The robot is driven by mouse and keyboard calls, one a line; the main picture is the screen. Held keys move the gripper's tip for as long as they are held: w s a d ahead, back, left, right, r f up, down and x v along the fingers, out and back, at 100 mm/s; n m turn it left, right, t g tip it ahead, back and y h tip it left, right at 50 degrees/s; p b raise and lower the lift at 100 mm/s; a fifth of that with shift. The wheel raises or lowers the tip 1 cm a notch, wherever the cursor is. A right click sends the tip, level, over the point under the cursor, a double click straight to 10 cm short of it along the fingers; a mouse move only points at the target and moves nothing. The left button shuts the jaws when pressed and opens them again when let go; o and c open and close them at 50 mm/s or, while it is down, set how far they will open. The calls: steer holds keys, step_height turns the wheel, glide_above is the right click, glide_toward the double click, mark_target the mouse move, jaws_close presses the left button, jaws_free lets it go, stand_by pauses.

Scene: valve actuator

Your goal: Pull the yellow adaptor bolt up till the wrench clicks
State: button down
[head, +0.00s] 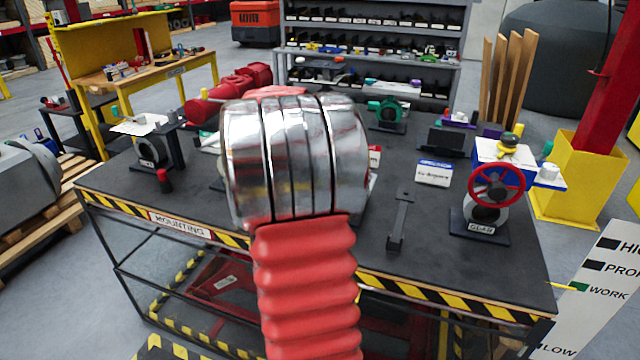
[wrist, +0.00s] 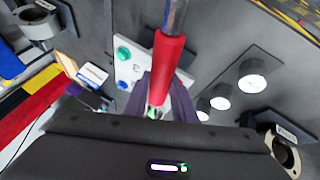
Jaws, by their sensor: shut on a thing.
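In the wrist view my gripper (wrist: 165,95) is shut on the red handle (wrist: 168,62) of a tool that looks like the wrench. Its metal shaft (wrist: 176,14) runs out of the top of the picture, so its far end is not shown. I cannot make out the yellow adaptor bolt in either view. In the head view my red ribbed arm with chrome rings stands across the middle and hides my gripper and the bench centre.
The dark bench (head: 420,255) has striped edges. A valve with a red handwheel (head: 497,185) stands at its right, a flanged part (head: 152,150) at its left. The wrist view shows a white plate with coloured knobs (wrist: 128,72) and white-faced cylinders (wrist: 252,84) near the handle.

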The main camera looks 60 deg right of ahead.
steer(key=shift+w+a+r+m+g, duration=0.15)
steer(key=shift+w+m+g, duration=0.35)
steer(key=shift+w+m, duration=0.55)
steer(key=shift+w+a, duration=0.1)
steer(key=shift+w, duration=0.3)
steer(key=shift+w+m+g+y, duration=0.65)
steer(key=shift+w+m, duration=0.5)
steer(key=shift+w, duration=0.45)
stand_by(0.6)
steer(key=shift+w, duration=0.1)
steer(key=shift+w, duration=0.1)
stand_by(0.3)
steer(key=shift+r, duration=0.2)
